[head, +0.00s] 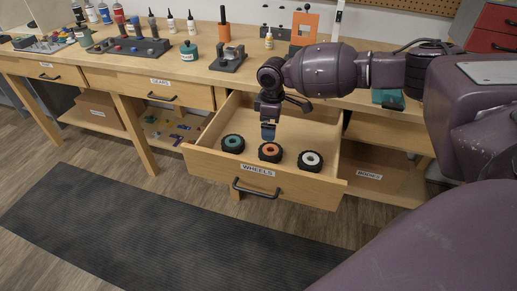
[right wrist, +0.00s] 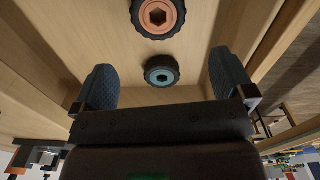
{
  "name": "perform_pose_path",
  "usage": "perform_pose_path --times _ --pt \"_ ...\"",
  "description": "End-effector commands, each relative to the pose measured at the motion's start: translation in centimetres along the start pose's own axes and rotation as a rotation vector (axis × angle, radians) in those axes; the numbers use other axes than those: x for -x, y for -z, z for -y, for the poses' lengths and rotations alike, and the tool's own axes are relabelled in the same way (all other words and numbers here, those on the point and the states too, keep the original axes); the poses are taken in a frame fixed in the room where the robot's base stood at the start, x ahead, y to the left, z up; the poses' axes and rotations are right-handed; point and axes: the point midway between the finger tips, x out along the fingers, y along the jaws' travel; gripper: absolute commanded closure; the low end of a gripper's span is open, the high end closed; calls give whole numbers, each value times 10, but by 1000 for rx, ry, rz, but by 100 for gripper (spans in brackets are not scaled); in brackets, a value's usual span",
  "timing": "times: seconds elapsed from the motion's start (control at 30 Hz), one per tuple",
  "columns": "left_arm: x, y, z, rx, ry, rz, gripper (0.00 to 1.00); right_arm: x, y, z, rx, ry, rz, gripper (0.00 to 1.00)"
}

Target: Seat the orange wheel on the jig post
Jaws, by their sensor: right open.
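The orange wheel (head: 270,152), a black tyre with an orange hub, lies flat in the open wheels drawer (head: 262,184), between a teal-hub wheel (head: 233,144) and a white-hub wheel (head: 310,161). My right gripper (head: 268,132) points down above the drawer, just behind the orange wheel in the head view. In the right wrist view the gripper (right wrist: 162,62) is open and empty. There the orange wheel (right wrist: 158,14) is at the top edge, beyond the fingertips, and the teal-hub wheel is nearer. I cannot clearly identify the jig post. My left gripper is out of view.
On the bench stand a dark block with a grey upright cylinder (head: 230,57), a teal jar (head: 188,51), an orange upright plate (head: 304,28) and several bottles. The drawer walls surround the wheels. A dark mat (head: 150,230) covers the clear floor.

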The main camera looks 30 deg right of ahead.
Motion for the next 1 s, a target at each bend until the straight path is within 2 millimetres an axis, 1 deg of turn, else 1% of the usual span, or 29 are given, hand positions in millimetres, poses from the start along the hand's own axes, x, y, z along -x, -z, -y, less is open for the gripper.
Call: perform_pose_path --times 0.03,0.27,0.43,0.5,0.6,0.77,1.0 --pt "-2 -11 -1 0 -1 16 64 -15 -1 1 0 11 10 0" --pt "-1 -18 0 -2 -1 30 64 -25 -1 1 0 14 13 0" --pt "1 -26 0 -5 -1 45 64 -48 -1 2 1 15 14 0" --pt "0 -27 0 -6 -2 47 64 -59 -1 2 1 16 13 0" --pt "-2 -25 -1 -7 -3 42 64 -70 -2 2 0 15 13 0" --pt "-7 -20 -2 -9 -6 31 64 -80 -2 2 1 13 12 0" --pt "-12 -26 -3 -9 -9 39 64 -114 -5 3 1 15 14 0"
